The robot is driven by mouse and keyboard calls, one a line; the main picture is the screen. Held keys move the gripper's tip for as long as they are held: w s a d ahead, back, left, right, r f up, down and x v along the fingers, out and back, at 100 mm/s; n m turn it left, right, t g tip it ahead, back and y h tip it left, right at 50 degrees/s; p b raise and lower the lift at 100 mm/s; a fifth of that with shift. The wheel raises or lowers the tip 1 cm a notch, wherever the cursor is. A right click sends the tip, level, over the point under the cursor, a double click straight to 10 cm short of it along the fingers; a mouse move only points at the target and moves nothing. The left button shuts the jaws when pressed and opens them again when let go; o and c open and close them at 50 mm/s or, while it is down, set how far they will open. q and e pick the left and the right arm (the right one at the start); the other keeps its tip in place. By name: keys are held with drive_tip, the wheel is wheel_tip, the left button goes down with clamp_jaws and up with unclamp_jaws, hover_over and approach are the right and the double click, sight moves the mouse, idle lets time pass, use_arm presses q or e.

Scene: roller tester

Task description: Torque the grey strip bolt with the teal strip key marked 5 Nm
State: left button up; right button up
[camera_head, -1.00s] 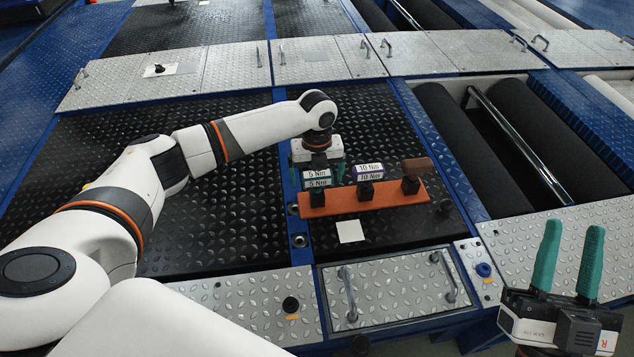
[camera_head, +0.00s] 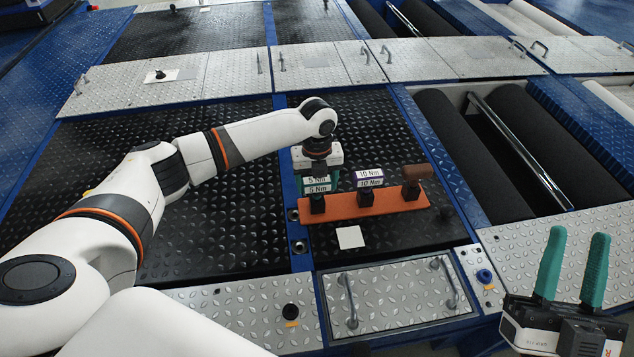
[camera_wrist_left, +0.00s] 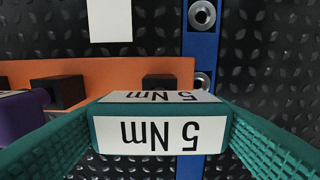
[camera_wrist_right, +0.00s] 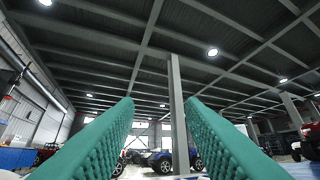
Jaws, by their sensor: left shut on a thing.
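The teal strip key marked 5 Nm (camera_head: 317,184) stands at the left end of an orange rack (camera_head: 350,209). My left gripper (camera_head: 319,178) points down from above and is shut on this key, whose 5 Nm label fills the middle of the left wrist view (camera_wrist_left: 160,133). The key's lower end is hidden there, and I cannot tell whether it is clear of its socket. Grey bolts sit on the blue strip beside the rack, one nearer (camera_wrist_left: 202,83) and one farther along (camera_wrist_left: 202,14). My right gripper (camera_head: 574,265) is open and empty at the lower right.
A purple 10 Nm key (camera_head: 369,178) and a brown-topped key (camera_head: 416,173) stand in the same rack. A white card (camera_head: 350,237) lies in front. Handled hatch plates and open roller pits (camera_head: 470,140) lie around.

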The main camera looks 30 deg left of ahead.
use_arm(q)
drive_tip(key=shift+r, duration=0.5)
wheel_tip(320, 180, up, 4)
drive_tip(key=shift+r+p, duration=0.2)
drive_tip(key=shift+p, duration=0.9)
wheel_tip(320, 180, up, 4)
drive_tip(key=shift+r+p, duration=0.1)
drive_tip(key=shift+p, duration=0.6)
drive_tip(key=shift+r, duration=0.25)
use_arm(e)
drive_tip(key=w+d+f+g+h, duration=0.1)
drive_tip(key=w+f+g+h, duration=0.2)
drive_tip(key=f+g, duration=0.7)
drive_tip(key=shift+f, duration=1.55)
drive_tip(key=shift+w+d, duration=0.1)
use_arm(q)
drive_tip(key=o, duration=0.4)
drive_tip(key=c, duration=0.9)
drive_tip(key=shift+c, duration=0.3)
